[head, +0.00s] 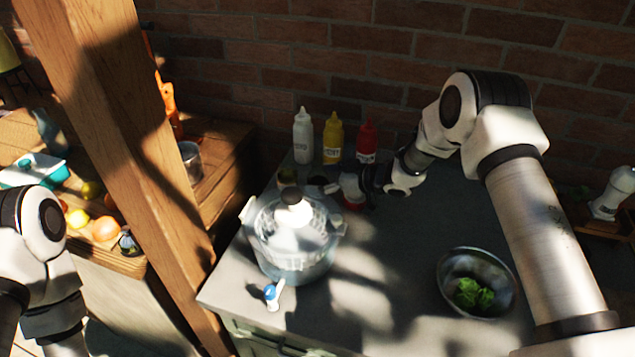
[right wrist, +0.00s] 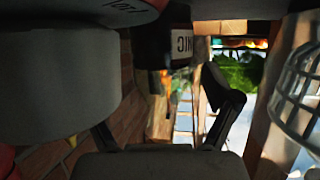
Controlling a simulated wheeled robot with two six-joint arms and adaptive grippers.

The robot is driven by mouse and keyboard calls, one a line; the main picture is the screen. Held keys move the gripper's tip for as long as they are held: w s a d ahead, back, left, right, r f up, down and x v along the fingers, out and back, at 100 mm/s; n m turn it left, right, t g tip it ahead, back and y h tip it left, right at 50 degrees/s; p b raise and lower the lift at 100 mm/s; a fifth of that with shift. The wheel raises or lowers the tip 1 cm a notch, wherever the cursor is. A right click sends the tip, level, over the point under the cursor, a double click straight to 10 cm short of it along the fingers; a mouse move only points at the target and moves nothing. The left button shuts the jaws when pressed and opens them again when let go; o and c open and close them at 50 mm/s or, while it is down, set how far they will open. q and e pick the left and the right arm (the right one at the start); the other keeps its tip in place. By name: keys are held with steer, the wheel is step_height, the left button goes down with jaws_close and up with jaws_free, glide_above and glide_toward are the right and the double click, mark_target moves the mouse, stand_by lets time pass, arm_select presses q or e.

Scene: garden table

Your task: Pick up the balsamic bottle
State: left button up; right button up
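The balsamic bottle, dark with a pale label, shows in part in the right wrist view (right wrist: 184,42), where only the end of the lettering can be read. In the head view a dark top (head: 317,183) behind the salad spinner appears to be this bottle; its lower part is hidden. My right gripper (head: 367,185) reaches in from the right beside it, low over the table. In the right wrist view its fingers are spread, and the bottle's label lies ahead of them, with no clear contact. My left arm is at the left edge of the head view; its gripper is out of frame.
A salad spinner (head: 292,240) stands just in front. White (head: 303,137), yellow (head: 333,140) and red (head: 366,141) squeeze bottles stand behind by the brick wall. A metal bowl with greens (head: 477,283) is at right. A wooden post (head: 130,140) rises at left.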

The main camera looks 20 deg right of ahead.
steer(key=shift+s+r, duration=0.25)
steer(key=shift+s, duration=0.1)
steer(key=c, duration=1.1)
steer(key=shift+c, duration=1.4)
steer(key=shift+w+f, duration=0.1)
steer(key=shift+w, duration=0.05)
